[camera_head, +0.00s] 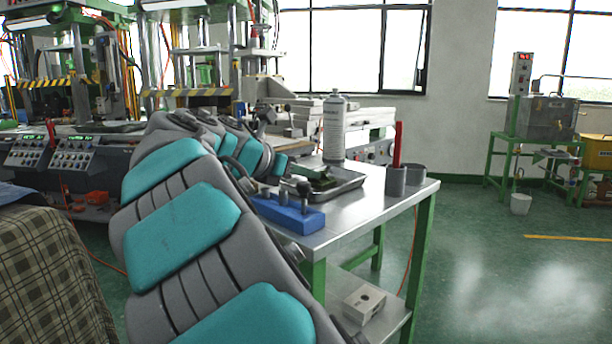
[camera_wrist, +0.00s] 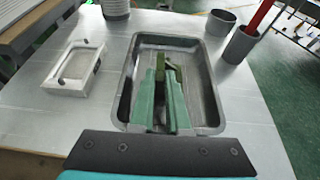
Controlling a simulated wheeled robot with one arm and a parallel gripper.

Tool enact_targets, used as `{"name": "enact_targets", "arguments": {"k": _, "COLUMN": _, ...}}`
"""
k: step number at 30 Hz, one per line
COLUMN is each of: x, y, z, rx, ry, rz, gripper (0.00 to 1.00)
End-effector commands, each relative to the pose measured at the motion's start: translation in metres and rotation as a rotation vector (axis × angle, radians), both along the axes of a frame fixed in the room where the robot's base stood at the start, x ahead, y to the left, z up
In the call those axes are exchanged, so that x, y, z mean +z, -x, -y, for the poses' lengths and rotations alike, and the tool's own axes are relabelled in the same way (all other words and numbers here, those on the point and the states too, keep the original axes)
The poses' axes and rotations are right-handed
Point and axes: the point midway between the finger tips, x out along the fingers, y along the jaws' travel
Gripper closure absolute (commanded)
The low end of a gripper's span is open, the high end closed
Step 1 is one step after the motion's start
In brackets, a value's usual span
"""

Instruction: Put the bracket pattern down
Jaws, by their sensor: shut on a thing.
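My gripper (camera_wrist: 160,105) points down into a shallow grey metal tray (camera_wrist: 209,95) in the wrist view. Its two green fingers are shut on the bracket pattern (camera_wrist: 160,68), a small dark green piece showing at and just beyond the fingertips. Much of the pattern is hidden between the fingers. In the head view, the green pattern (camera_head: 318,172) shows over the tray (camera_head: 347,186), at the end of my arm. I cannot tell whether the pattern touches the tray floor.
A spray can (camera_head: 334,128) stands behind the tray. Grey cups (camera_head: 396,182) stand to its right, one holding a red stick (camera_head: 398,145). A blue block with pegs (camera_head: 288,212) lies in front. A pale square frame (camera_wrist: 75,68) lies left of the tray in the wrist view.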

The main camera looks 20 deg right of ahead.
Motion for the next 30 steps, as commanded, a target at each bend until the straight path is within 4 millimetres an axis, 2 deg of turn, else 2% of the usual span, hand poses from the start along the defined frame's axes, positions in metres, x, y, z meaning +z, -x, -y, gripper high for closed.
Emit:
{"name": "enact_targets", "arguments": {"k": 11, "x": -0.0033, "y": -0.0001, "z": -0.0006, "rx": 0.001, "ry": 0.002, "rz": 0.001, "gripper": 1.0}}
{"name": "enact_targets", "arguments": {"k": 12, "x": -0.0041, "y": -0.0003, "z": -0.0007, "rx": 0.002, "ry": 0.002, "rz": 0.001, "gripper": 0.84}}
{"name": "enact_targets", "arguments": {"k": 19, "x": -0.0043, "y": -0.0003, "z": -0.0005, "rx": 0.001, "ry": 0.0, "rz": 0.002, "gripper": 0.58}}
{"name": "enact_targets", "arguments": {"k": 30, "x": -0.0024, "y": -0.0003, "z": -0.0004, "rx": 0.001, "ry": 0.0, "rz": 0.003, "gripper": 0.56}}
